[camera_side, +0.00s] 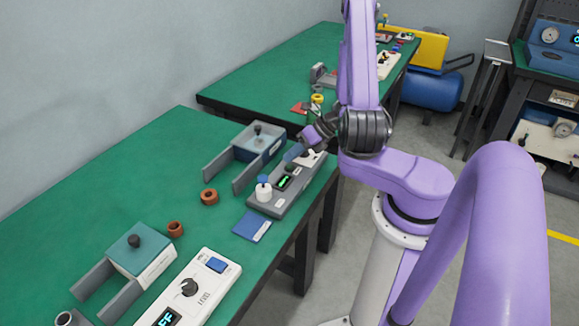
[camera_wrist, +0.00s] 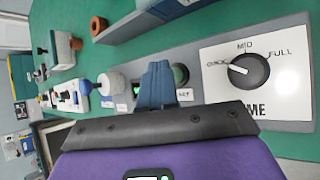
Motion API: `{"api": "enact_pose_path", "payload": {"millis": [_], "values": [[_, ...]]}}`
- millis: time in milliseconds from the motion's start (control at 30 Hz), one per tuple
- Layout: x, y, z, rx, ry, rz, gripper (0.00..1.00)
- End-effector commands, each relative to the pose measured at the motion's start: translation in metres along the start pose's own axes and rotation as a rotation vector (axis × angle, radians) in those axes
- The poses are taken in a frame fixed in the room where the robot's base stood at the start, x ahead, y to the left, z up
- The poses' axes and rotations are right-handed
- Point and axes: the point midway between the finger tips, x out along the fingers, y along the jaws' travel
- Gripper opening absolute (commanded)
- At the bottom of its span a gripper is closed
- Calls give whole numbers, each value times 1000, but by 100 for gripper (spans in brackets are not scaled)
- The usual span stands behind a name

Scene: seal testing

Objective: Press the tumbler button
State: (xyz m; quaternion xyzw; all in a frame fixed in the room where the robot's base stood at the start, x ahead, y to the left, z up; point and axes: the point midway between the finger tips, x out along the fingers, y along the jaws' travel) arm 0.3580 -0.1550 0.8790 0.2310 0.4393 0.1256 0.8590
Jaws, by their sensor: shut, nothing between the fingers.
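A grey control box (camera_side: 283,200) stands near the right edge of the green table. It carries a white cylinder with a blue top (camera_side: 264,186), a small green display (camera_side: 284,182), a dark green round button (camera_side: 290,167) and a dial panel. Nothing readable marks which one is the tumbler button. My gripper (camera_side: 292,154) is shut and empty, its blue fingertips close to the dark green button. In the wrist view the fingers (camera_wrist: 157,85) partly hide this button (camera_wrist: 181,74); I cannot tell whether they touch it. The white cylinder (camera_wrist: 110,84) is left of them.
The dial (camera_wrist: 248,70), on a white panel marked MID and FULL, is beside the button. A blue-grey fixture (camera_side: 257,143) with grey rails stands behind the box. Copper-coloured rings (camera_side: 209,197) and a blue card (camera_side: 252,227) lie nearby. A white control box (camera_side: 190,289) is nearer the camera.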

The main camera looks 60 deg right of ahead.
Motion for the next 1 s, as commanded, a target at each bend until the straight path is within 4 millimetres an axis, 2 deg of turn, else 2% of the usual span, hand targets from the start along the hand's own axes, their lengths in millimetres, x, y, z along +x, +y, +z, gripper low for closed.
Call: {"api": "enact_pose_path", "payload": {"millis": [1000], "values": [[6,-5,-4,1,0,0,0]]}}
